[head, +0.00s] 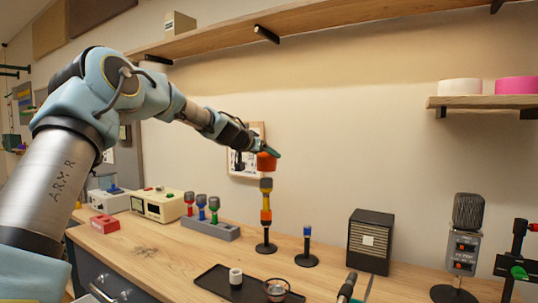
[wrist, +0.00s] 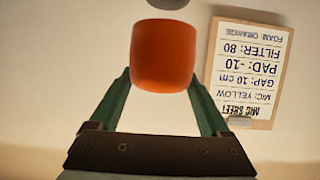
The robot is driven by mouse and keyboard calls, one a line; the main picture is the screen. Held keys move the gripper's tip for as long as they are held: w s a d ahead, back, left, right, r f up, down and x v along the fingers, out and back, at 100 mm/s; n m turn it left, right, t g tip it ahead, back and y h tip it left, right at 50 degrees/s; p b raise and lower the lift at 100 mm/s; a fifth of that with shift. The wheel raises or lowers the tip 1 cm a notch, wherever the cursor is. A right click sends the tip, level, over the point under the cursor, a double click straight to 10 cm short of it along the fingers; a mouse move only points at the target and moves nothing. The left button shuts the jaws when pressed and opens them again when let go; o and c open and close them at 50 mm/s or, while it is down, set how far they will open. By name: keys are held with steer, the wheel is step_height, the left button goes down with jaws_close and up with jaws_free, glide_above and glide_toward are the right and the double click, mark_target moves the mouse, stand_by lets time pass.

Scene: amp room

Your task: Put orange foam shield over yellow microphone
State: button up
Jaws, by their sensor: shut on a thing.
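The orange foam shield (head: 266,162) is held between the fingers of my gripper (head: 272,153). It also shows in the wrist view (wrist: 164,55), between the green fingers of my gripper (wrist: 162,78). The yellow microphone (head: 266,200) stands upright on a round black base on the bench, with a dark grey head, a yellow band and an orange-red part lower down. The shield is directly above its head in the head view, with a small gap. A grey rounded shape (wrist: 168,4) at the wrist view's top edge looks like that head.
A wall sheet (wrist: 252,70) reads mic yellow, foam orange. A shorter blue-banded stand (head: 307,240), a black speaker box (head: 370,240) and a large grey microphone (head: 468,212) stand to the right. A black tray (head: 215,281) lies in front; a rack (head: 200,228) stands left.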

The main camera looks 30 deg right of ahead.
mark_target(266, 178)
steer(key=shift+f+b, duration=0.45)
steer(key=shift+f, duration=0.5)
step_height(266, 178, down, 6)
steer(key=b, duration=0.7)
steer(key=shift+f, duration=0.1)
steer(key=o, duration=1.3)
steer(key=shift+c, duration=0.2)
steer(key=shift+a, duration=0.1)
steer(key=b+v, duration=0.5)
steer(key=v, duration=0.5)
steer(key=shift+s+a+r, duration=0.15)
steer(key=shift+a+r, duration=0.1)
